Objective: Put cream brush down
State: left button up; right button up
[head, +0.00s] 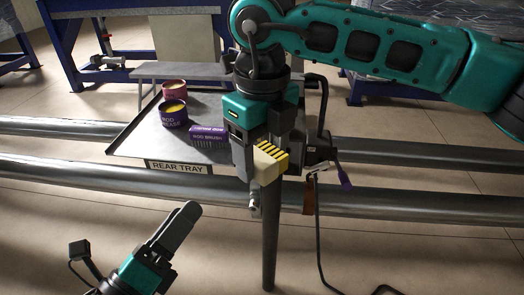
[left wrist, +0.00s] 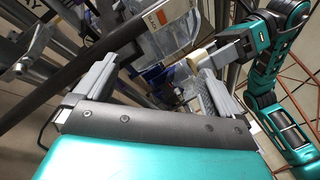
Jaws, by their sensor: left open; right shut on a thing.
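The cream brush (head: 268,162), a pale yellow block with dark stripes along its top, is between the fingers of my right gripper (head: 262,150). The gripper is shut on it and holds it in front of the right end of the tray. The brush shows small and pale in the left wrist view (left wrist: 201,58). My left gripper (head: 178,228) is low in front of the pipes, empty. Its fingers stand wide apart in the left wrist view (left wrist: 152,88).
The rear tray (head: 132,143) bears a purple rod brush (head: 209,136), a purple tub (head: 173,113) and a reddish tub (head: 174,87). A dark upright post (head: 269,235) stands below my right gripper. Long grey pipes (head: 60,173) run across. A black cable hangs at right.

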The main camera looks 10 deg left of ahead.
pick_arm(q)
jog(key=s+f+n+g+y, duration=0.3)
jog(key=f+n+g+y, duration=0.2)
jog(key=f+n, duration=1.9)
jog(key=n+g, duration=0.3)
jog(key=n, duration=0.1)
jog(key=shift+a+f+y, duration=0.15)
jog(key=shift+a+y, duration=0.2)
jog(key=shift+y, duration=0.05)
